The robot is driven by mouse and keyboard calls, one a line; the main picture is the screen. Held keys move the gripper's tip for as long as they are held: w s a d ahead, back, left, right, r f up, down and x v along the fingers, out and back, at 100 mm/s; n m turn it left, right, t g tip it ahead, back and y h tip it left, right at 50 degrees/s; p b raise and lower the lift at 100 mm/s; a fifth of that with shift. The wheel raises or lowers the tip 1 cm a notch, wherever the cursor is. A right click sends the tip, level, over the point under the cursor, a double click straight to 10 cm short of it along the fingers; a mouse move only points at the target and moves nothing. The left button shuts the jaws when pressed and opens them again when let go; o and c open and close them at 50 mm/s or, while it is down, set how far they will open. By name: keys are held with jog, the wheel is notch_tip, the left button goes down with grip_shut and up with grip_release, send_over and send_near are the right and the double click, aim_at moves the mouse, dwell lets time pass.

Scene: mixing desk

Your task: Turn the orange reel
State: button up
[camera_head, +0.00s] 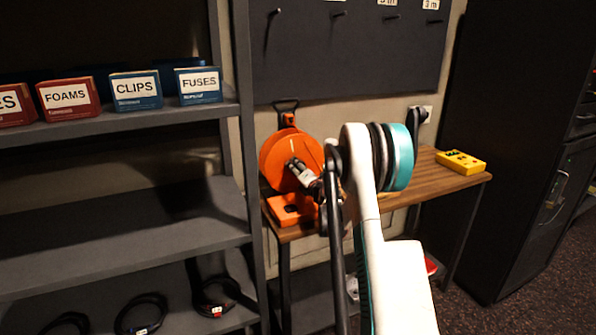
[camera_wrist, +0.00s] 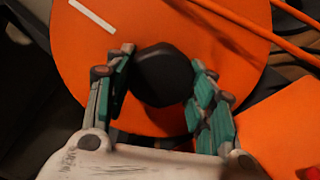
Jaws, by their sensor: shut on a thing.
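The orange reel (camera_head: 281,158) stands upright on its orange base (camera_head: 291,211) at the left end of the wooden desk. In the wrist view the reel's round face (camera_wrist: 115,35) fills the upper middle, with a short white mark near its upper left. A black knob (camera_wrist: 162,74) sticks out from the reel face. My gripper (camera_head: 297,167) reaches the reel face from the right. In the wrist view its two fingers (camera_wrist: 160,80) lie on both sides of the knob and are shut on it. The knob is mostly hidden in the head view.
A grey shelf (camera_head: 120,230) with labelled boxes (camera_head: 137,90) and coiled black cables (camera_head: 141,313) stands at the left. The wooden desk (camera_head: 432,178) bears a yellow box (camera_head: 460,161) at its right end. A dark pegboard (camera_head: 350,50) hangs behind.

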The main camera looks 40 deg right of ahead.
jog(key=o, duration=1.5)
jog(key=v, duration=1.2)
jog(key=shift+d, duration=0.1)
